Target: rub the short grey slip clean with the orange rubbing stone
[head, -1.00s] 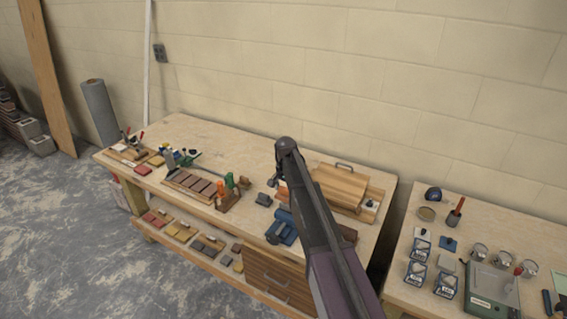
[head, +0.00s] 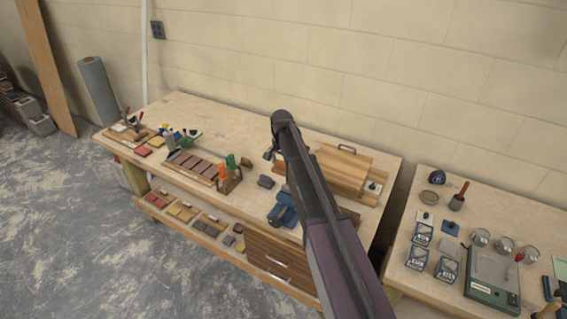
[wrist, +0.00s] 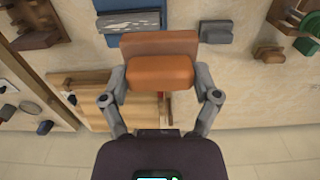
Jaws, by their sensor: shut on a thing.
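My gripper (wrist: 160,98) is shut on an orange block, the rubbing stone (wrist: 160,73), in the wrist view. A browner slab (wrist: 157,45) shows right behind the stone; I cannot tell if it is joined to it. Beyond, a grey slip with white streaks (wrist: 128,22) sits at the blue vise (wrist: 108,5), apart from the stone in the picture. In the head view the blue vise (head: 283,210) stands at the bench's front edge, and my gripper (head: 270,154) is partly hidden above the bench behind my arm.
A grey block (head: 266,181) lies beside the vise. A wooden box with a handle (head: 343,168) stands behind and right of my arm. A rack with orange and green handles (head: 229,180) and a tray of brown slips (head: 190,168) are left. The bench's back left (head: 220,120) is clear.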

